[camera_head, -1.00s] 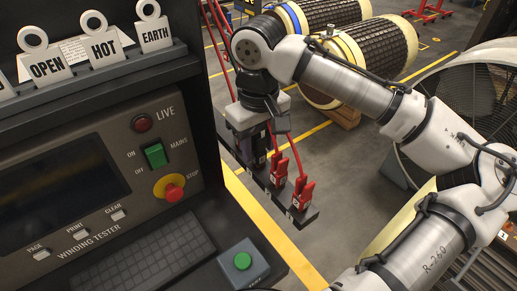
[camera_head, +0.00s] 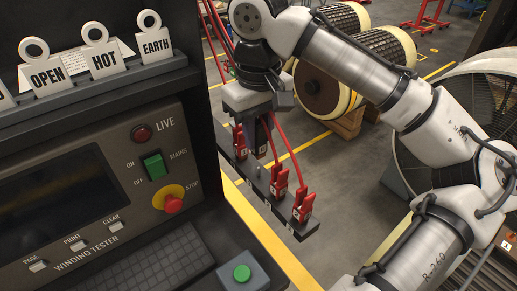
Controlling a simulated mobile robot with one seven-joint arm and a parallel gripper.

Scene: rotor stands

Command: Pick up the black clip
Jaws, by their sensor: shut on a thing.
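My gripper (camera_head: 261,143) points down above the dark rail (camera_head: 229,152) beside the tester cabinet. Its jaws are shut on a dark thing that blends with the fingers, which I take to be the black clip; its outline is mostly hidden. Red clips with red leads stand on the rail: one (camera_head: 239,139) just left of my gripper, one (camera_head: 279,184) in the middle, and one (camera_head: 303,206) at the near end. A bare stretch of rail shows below my gripper.
The winding tester cabinet (camera_head: 95,215) fills the left, with its red stop button (camera_head: 174,204) and a green button box (camera_head: 242,273) close to the rail. Red leads (camera_head: 215,55) hang close by my gripper. A large fan (camera_head: 478,100) and wound rotors (camera_head: 345,80) stand beyond.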

